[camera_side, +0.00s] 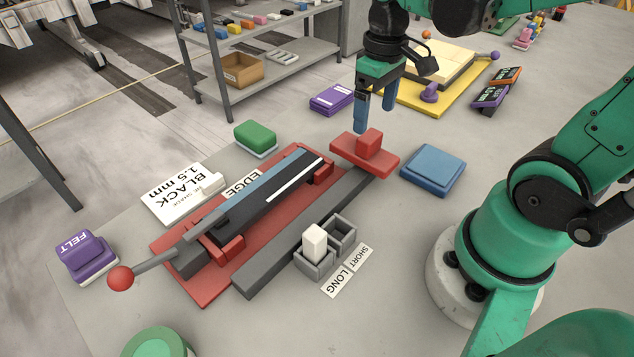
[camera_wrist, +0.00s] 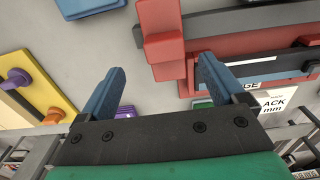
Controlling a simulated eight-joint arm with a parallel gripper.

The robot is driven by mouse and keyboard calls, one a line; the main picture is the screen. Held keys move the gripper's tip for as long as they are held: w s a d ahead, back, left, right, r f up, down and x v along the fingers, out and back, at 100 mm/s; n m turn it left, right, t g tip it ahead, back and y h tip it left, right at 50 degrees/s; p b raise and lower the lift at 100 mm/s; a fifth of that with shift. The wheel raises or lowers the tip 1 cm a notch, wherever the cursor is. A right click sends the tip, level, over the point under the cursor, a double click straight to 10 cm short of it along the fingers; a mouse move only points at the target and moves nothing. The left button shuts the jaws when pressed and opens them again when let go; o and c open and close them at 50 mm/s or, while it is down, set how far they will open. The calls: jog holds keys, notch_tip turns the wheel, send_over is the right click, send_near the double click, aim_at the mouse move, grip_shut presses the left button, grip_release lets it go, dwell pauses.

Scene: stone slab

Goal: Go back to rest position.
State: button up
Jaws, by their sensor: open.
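My gripper (camera_side: 375,117) hangs above the slab in the side view, its two blue fingers pointing down and spread apart. Nothing shows between the fingers, which also show open in the wrist view (camera_wrist: 163,88). Just below and in front of it, a red block with a raised red knob (camera_side: 364,156) sits at the far end of the red fixture. The red block also shows in the wrist view (camera_wrist: 160,35), beyond the fingers. I cannot tell the exact height of the fingertips above it.
The red fixture (camera_side: 205,291) with its ball-ended lever (camera_side: 121,278) fills the middle. A grey two-cell holder (camera_side: 315,268) has a white block (camera_side: 314,242). Around stand a blue block (camera_side: 433,169), a green block (camera_side: 255,138), purple blocks (camera_side: 332,99) and a yellow board (camera_side: 433,105).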

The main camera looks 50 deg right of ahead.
jog(key=shift+r, duration=0.15)
jog(key=w+a+r+t, duration=0.1)
jog(key=w+a+t, duration=0.1)
jog(key=a+t, duration=0.5)
jog(key=shift+r, duration=0.25)
jog(key=shift+w, duration=0.1)
dwell(1.3)
